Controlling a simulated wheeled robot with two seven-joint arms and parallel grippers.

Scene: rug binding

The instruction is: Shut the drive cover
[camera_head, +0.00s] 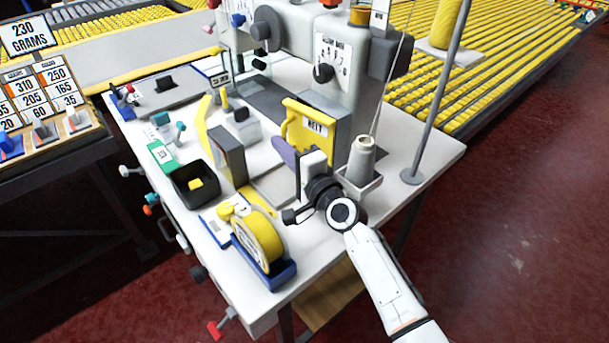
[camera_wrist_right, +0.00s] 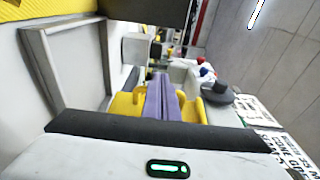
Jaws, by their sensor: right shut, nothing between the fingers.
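The drive cover appears to be the yellow panel (camera_head: 303,137) marked "BELT" in the head view. It stands upright against a grey housing below the sewing machine head; I cannot tell whether it is fully shut. My right gripper (camera_head: 277,144) is just in front of and to the lower left of the panel, with its purple fingers pointing up and left. In the right wrist view the purple fingers (camera_wrist_right: 161,90) are together with nothing between them. Contact with the panel cannot be made out. My left gripper is not in view.
A thread cone (camera_head: 361,160) stands just right of my right wrist. A yellow tape roll (camera_head: 258,240) in a blue holder is at the table's front. A black bin (camera_head: 194,186) and a grey upright plate (camera_head: 228,155) stand to the left. A thin pole (camera_head: 432,110) rises at the right.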

